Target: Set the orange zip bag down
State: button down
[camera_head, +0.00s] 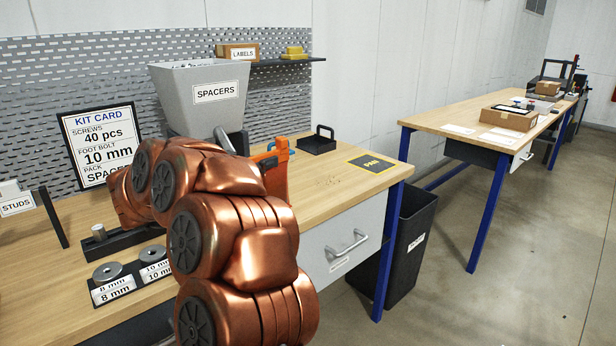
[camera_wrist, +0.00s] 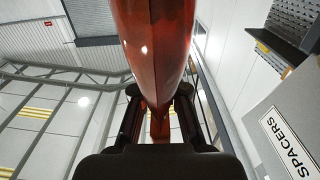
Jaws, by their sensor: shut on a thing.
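The orange zip bag (camera_wrist: 158,45) fills the upper middle of the wrist view, seen narrow and edge-on, its lower end between the two dark fingers. My gripper (camera_wrist: 158,108) is shut on it. In the head view my copper-coloured arm hides the gripper. An upright orange thing (camera_head: 281,172) shows just right of my arm above the bench; I cannot tell whether it is the bag or a fixture.
The grey SPACERS hopper (camera_head: 199,98) stands behind my arm and is close on the right in the wrist view (camera_wrist: 285,125). A black handled tray (camera_head: 317,143) sits left of the mat. The wooden bench (camera_head: 332,195) is mostly clear around the mat. A black bin (camera_head: 408,245) stands beside the bench.

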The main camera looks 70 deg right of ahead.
jog(key=shift+s+d+f, duration=0.1)
jog(key=shift+s+d, duration=0.05)
jog(key=shift+d, duration=0.3)
jog(key=d+f, duration=0.2)
jog(key=d, duration=0.5)
jog(key=d+f, duration=0.3)
jog(key=d, duration=0.5)
jog(key=shift+w+p, duration=0.3)
jog(key=shift+w, duration=0.05)
jog(key=shift+a+f, duration=0.1)
jog(key=c, duration=1.2)
grip_release()
jog(key=v, duration=1.2)
